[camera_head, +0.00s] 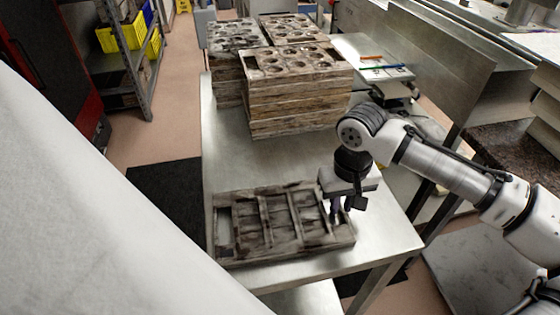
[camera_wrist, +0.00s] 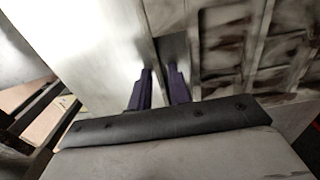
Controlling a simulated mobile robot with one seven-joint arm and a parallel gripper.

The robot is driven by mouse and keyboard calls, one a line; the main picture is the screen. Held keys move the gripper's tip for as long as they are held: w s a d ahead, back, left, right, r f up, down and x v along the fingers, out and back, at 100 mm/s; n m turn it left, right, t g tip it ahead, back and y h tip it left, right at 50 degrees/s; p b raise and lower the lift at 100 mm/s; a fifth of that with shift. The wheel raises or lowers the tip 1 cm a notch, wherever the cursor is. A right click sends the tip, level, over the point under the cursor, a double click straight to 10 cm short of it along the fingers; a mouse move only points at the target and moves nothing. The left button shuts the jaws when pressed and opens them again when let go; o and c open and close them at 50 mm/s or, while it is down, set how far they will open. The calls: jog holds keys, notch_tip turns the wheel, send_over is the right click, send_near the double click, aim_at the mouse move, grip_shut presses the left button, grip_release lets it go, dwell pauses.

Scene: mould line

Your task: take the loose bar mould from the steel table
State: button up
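The loose bar mould (camera_head: 262,226) is a worn, dark grey-brown frame with several long compartments split by bars. It lies flat on the near end of the steel table (camera_head: 385,232). My gripper (camera_head: 342,207) points down at the mould's right-hand end. In the wrist view the mould (camera_wrist: 225,50) fills the upper right. There my gripper's two dark fingers (camera_wrist: 161,88) stand close together, one on each side of the mould's end wall, with the wall filling the narrow gap. They look shut on it. The fingertips' contact is partly hidden.
Stacks of moulds with round cavities (camera_head: 295,95) stand on the far half of the table. Bare steel lies between them and the bar mould. A shelf rack with yellow crates (camera_head: 122,35) is at the back left. A metal counter (camera_head: 435,70) stands on the right.

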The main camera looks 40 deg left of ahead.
grip_shut()
notch_tip(320, 180, up, 24)
jog(key=p, duration=0.3)
dwell(0.7)
